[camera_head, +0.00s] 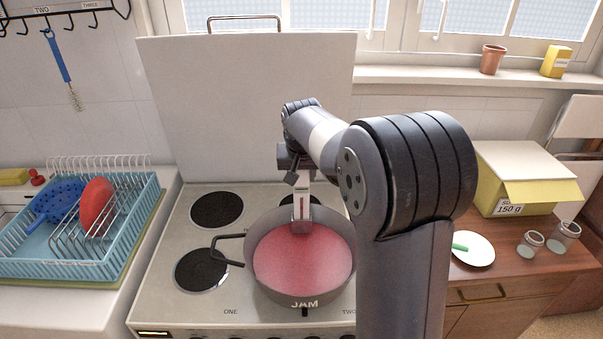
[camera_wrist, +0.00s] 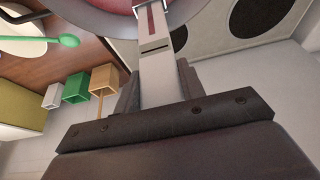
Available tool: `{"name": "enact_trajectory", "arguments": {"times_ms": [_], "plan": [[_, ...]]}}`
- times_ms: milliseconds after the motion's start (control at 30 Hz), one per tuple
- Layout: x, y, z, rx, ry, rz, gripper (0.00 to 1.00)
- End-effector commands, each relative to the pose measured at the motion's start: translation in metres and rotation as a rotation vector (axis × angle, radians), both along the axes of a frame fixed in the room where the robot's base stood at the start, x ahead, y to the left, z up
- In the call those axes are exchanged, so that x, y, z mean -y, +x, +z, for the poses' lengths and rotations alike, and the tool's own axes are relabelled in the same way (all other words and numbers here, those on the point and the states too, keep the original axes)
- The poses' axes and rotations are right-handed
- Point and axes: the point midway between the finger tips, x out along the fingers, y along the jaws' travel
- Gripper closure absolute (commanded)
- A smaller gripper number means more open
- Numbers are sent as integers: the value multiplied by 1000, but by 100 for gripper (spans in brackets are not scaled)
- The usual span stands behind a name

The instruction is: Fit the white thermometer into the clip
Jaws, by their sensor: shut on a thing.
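The white thermometer (camera_head: 305,186) has a red stripe and hangs roughly upright from my gripper (camera_head: 296,168), over the far side of the jam pan (camera_head: 290,296). In the wrist view my gripper (camera_wrist: 158,92) is shut on the thermometer (camera_wrist: 155,62), which points toward the pan rim (camera_wrist: 192,12). A small grey piece at the far pan rim, probably the clip (camera_head: 301,212), is close to the thermometer's lower part. I cannot tell whether the thermometer is inside it or just in front. The thermometer's lower end is hidden.
The pan of red jam stands on the hob (camera_head: 170,238), its handle to the left. A blue dish rack (camera_head: 110,262) is at left. A white plate (camera_head: 474,256), glass jars (camera_head: 530,243) and a yellow box (camera_head: 482,192) are on the right dresser. A white panel (camera_head: 250,110) stands behind.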

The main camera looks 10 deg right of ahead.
Motion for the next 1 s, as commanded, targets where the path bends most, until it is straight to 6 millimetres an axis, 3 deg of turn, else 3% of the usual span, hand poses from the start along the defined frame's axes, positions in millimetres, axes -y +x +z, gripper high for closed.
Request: {"name": "enact_trajectory", "arguments": {"times_ms": [600, 633, 900, 1000], "plan": [[0, 0, -16, 0, 0, 0, 97], [0, 0, -16, 0, 0, 0, 61], [0, 0, -15, 0, 0, 0, 39], [0, 0, -15, 0, 0, 0, 37]]}}
